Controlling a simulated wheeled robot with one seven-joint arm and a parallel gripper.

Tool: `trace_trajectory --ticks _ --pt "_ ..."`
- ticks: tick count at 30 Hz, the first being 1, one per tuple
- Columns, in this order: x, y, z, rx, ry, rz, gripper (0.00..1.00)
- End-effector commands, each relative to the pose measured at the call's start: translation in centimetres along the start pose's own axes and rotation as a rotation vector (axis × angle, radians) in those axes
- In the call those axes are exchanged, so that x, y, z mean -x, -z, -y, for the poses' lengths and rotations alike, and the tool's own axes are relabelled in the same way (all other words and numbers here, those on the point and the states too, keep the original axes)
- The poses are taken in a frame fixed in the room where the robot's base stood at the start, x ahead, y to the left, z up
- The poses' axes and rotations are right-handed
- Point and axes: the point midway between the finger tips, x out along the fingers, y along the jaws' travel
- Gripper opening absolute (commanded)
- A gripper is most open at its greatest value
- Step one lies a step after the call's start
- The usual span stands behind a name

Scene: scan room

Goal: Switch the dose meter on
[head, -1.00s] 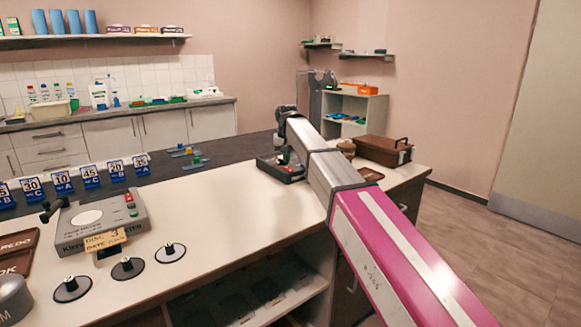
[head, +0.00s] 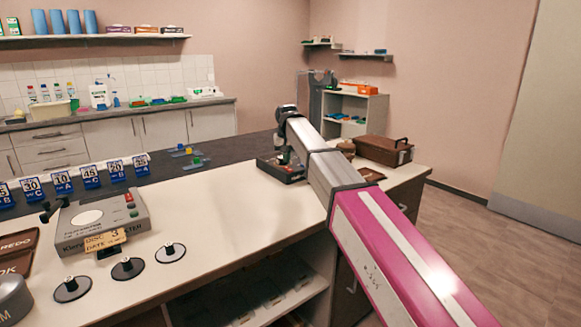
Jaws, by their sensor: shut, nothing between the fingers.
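A grey box-shaped meter (head: 101,222) stands on the counter at the left in the head view. It has a white round disc, a red and a green button (head: 130,204) on its right side, and a tan tag in front. Its lettering is only partly legible. A small dark device (head: 293,174) lies at the counter's far side; which of the two is the dose meter I cannot tell for certain. My gripper (head: 284,158) points down at the dark device, shut and empty. My wrist partly hides it, and I cannot tell whether it touches.
Three round knobbed discs (head: 127,268) lie in front of the grey meter. Numbered blue cards (head: 90,177) stand in a row behind it. A brown case (head: 384,150) sits right of my arm. The middle of the counter (head: 215,215) is clear.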

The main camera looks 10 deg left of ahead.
Motion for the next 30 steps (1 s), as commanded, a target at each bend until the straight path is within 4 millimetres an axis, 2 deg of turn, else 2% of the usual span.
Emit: trace_trajectory --ticks 30 --pt "-1.1 -0.2 0.0 0.000 0.000 0.000 0.00"
